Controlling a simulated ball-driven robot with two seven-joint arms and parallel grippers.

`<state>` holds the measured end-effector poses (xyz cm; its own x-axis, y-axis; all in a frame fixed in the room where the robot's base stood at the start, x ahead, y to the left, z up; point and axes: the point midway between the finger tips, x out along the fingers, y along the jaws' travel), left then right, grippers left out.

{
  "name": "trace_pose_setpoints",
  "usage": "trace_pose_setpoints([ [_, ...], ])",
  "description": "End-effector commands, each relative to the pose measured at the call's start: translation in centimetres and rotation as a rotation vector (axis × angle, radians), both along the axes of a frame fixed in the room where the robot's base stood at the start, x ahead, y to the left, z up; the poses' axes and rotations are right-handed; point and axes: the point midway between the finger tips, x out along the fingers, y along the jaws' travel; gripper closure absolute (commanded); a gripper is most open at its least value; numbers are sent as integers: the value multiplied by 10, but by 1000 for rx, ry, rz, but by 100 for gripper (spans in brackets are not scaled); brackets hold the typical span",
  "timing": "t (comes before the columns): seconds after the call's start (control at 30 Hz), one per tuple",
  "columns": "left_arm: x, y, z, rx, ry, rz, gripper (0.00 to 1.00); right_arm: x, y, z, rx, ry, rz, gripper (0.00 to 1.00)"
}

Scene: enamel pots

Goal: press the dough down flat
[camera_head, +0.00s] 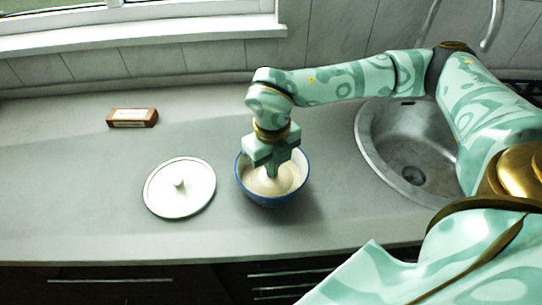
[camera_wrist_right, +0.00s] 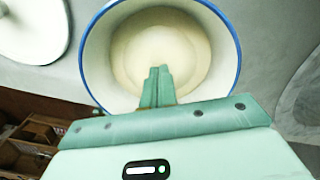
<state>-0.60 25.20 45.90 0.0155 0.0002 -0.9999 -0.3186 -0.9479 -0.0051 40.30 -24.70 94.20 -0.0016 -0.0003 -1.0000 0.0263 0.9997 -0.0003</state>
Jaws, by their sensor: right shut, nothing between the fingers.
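The dough (camera_head: 268,184) is a pale cream mass inside a white bowl with a blue rim (camera_head: 273,201), which stands on the grey counter. In the right wrist view the dough (camera_wrist_right: 185,50) fills the bottom of the bowl (camera_wrist_right: 229,60). My right gripper (camera_head: 272,172) points down into the bowl with its fingers shut and nothing between them. My left gripper is not in view.
A white round lid with a knob (camera_head: 180,200) lies left of the bowl. A small brown block with a pale label (camera_head: 132,118) lies further back left. A metal sink (camera_head: 425,150) is at the right. The counter's front edge runs below the bowl.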

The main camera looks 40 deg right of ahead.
Motion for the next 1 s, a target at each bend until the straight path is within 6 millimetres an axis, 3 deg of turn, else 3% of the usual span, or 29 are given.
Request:
trace_pose_setpoints([
  [0.73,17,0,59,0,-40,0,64,0,0,74,0,-2,-1,100],
  [1.0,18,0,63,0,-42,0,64,0,0,78,0,0,0,100],
])
